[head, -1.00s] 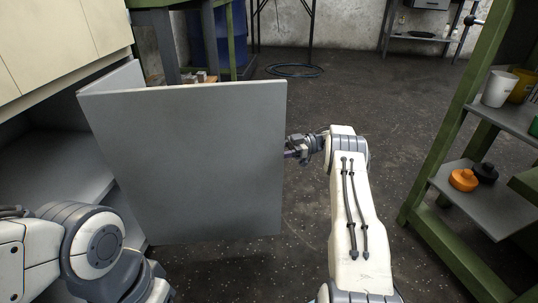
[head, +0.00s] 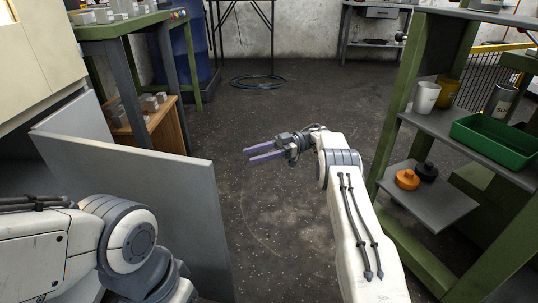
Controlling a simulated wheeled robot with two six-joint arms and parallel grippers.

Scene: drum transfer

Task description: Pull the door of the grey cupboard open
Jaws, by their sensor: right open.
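The grey cupboard door (head: 160,195) stands swung open at the left of the head view, its free edge toward the middle. The grey cupboard (head: 40,115) is at the far left, and its dark inside shows partly behind the door. My right gripper (head: 266,153) is open and empty, to the right of the door's free edge and apart from it. Its two purple fingers point left. My left arm (head: 120,240) is in front of the door at lower left, and its gripper is not in view.
A green shelf rack (head: 420,120) stands on the right with a white cup (head: 426,97), a green tray (head: 500,138) and an orange item (head: 407,180). A green workbench (head: 130,25) and a blue barrel (head: 193,55) stand behind the door. A hose coil (head: 264,81) lies on the open floor.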

